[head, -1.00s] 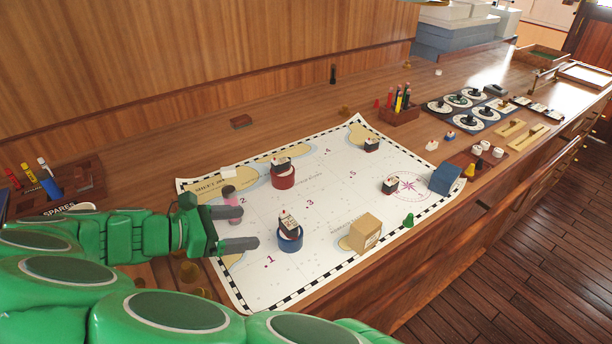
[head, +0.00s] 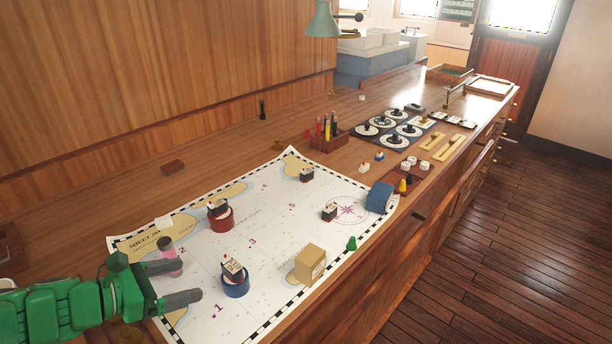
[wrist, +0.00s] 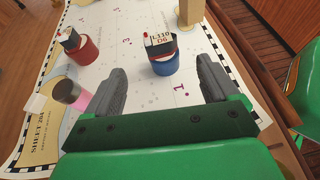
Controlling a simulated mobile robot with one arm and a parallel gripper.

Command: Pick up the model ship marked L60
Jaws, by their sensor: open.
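My gripper (head: 186,281) is open and empty over the left part of the chart, left of a small dark model ship with a white top (head: 233,268) on a blue round stand (head: 235,286). In the wrist view this ship (wrist: 159,44) stands ahead between the fingers, apart from them; its label seems to read L110. A similar ship (head: 217,208) sits on a red stand (head: 220,221). Two more small ships stand directly on the chart, one at the far edge (head: 306,175) and one near the compass rose (head: 329,212). I cannot read L60 on any of them.
The chart (head: 275,220) also bears a tan box (head: 310,265), a blue block (head: 380,197), a green piece (head: 351,243) and a pink-and-dark cylinder (head: 167,252) near my gripper. A pen holder (head: 329,138) and round dials (head: 395,129) stand farther along the counter.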

